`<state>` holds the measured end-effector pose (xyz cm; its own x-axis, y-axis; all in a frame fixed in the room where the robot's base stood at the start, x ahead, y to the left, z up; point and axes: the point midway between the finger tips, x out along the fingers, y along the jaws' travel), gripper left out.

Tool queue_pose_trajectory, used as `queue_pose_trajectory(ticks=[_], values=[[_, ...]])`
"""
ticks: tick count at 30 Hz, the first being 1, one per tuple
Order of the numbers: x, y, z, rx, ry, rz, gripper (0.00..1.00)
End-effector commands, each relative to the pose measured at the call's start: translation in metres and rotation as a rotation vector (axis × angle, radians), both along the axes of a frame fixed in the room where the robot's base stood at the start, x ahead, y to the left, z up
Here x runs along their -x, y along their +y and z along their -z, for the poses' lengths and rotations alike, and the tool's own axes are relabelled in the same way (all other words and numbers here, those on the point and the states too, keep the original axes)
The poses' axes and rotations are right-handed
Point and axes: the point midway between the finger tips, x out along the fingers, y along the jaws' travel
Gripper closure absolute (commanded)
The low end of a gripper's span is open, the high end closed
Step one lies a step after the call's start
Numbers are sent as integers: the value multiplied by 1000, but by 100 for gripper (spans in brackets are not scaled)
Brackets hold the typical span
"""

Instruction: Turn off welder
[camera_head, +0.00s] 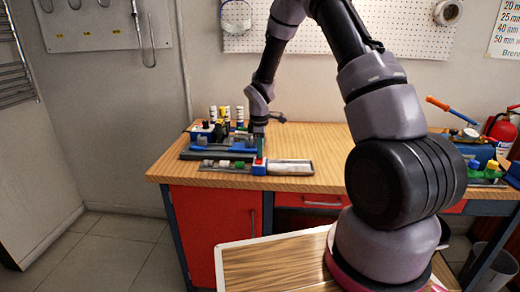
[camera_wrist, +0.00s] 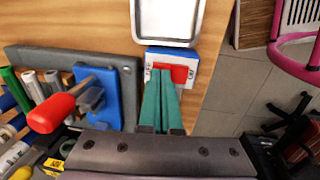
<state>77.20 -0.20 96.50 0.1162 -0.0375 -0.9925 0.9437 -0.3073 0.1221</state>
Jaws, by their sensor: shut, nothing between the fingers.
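A small blue and white box with a red switch sits at the front of the workbench, and I take it as the welder's switch box (camera_head: 259,169); the wrist view shows its red switch (camera_wrist: 180,74). My gripper (camera_head: 259,158) points down at this box. In the wrist view its green fingers (camera_wrist: 162,73) are together, with nothing between them, and their tips overlap the red switch. I cannot tell whether they touch it. The fingers hide part of the switch, and its position cannot be read.
A grey tray (camera_head: 292,164) adjoins the box. A blue tool with a red handle (camera_wrist: 50,112) lies on a grey plate (camera_wrist: 127,75) close beside the fingers. Several bottles (camera_head: 226,113) stand behind. The wooden bench top (camera_head: 320,140) has free room in the middle.

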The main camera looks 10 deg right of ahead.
Motion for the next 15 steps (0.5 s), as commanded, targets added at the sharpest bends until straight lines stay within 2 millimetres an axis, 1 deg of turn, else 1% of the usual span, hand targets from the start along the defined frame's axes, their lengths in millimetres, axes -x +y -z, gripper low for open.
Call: queue_pose_trajectory(ticks=[4, 7, 15], values=[[0, 0, 0, 0, 0, 0, 100], [-2, -1, 6, 0, 1, -1, 100], [-1, 0, 5, 1, 1, -1, 100]])
